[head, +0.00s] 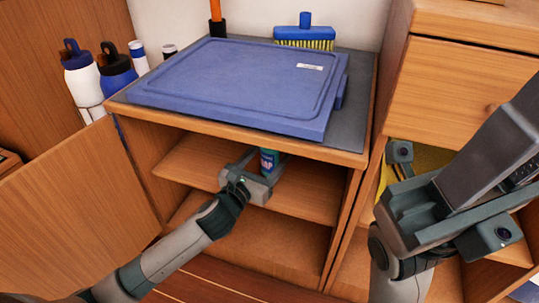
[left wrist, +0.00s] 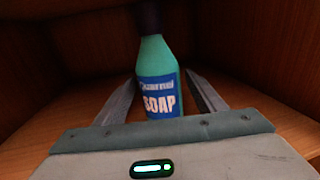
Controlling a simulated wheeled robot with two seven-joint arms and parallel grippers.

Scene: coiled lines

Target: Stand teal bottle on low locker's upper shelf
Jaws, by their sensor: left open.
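The teal bottle (head: 268,160) is inside the low locker (head: 340,215), on or just above its upper shelf (head: 310,200). In the left wrist view the bottle (left wrist: 160,65) is nearly upright, with a dark cap and a blue soap label. My left gripper (head: 266,157) reaches in through the locker's open front. Its fingers are open, one on each side of the bottle, with a gap visible beside it. The bottle's base is hidden behind the gripper body. My right gripper (head: 440,205) is at the right of the head view; its jaw state is unclear.
The locker door (head: 75,215) stands open at the left. Bottles (head: 80,75) stand behind the door. A wooden drawer unit (head: 455,85) is at the right.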

